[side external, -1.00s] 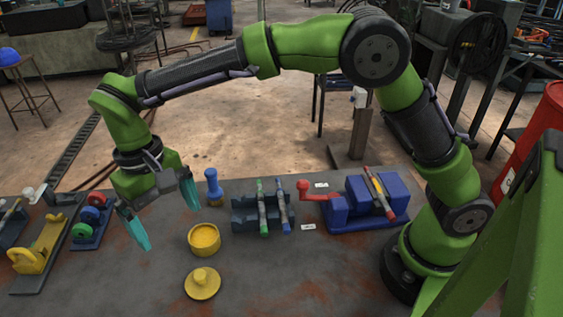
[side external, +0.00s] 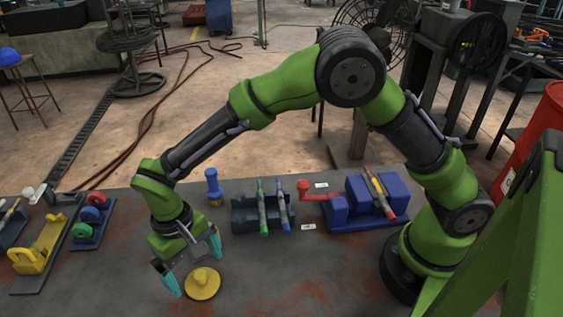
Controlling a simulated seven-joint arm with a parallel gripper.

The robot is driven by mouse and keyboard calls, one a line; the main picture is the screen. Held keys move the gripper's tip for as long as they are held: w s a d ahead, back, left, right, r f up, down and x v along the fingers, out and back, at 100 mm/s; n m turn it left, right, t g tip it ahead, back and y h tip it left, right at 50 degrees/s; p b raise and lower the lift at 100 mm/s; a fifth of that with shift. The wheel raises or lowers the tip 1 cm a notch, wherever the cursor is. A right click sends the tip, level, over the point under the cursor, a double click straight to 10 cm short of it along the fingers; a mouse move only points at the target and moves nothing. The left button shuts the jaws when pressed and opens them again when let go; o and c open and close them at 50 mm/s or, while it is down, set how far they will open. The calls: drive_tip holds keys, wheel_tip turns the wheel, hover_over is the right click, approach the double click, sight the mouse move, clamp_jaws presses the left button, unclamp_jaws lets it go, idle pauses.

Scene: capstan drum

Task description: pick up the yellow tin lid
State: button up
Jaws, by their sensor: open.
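The yellow tin lid (side external: 203,284) lies flat on the dark table near its front, with its round knob facing up. My gripper (side external: 192,268) is open, with its two teal fingertips low over the table. One finger is at the left of the lid and the other is at its upper right. I cannot tell whether either finger touches the lid or the table. The yellow tin is hidden behind my gripper.
A blue peg-shaped tool (side external: 213,187) stands behind my gripper. A dark blue rack (side external: 243,217) with green and blue rods is to the right, then a blue block with a red crank (side external: 305,190). A yellow fixture (side external: 40,250) stands at left.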

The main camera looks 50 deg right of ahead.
sight(199, 274)
drive_tip(key=f, duration=0.3)
drive_tip(key=shift+s+d+f, duration=0.1)
drive_tip(key=shift+s+f, duration=0.05)
drive_tip(key=shift+s, duration=0.2)
drive_tip(key=shift+c, duration=0.2)
drive_tip(key=c, duration=1)
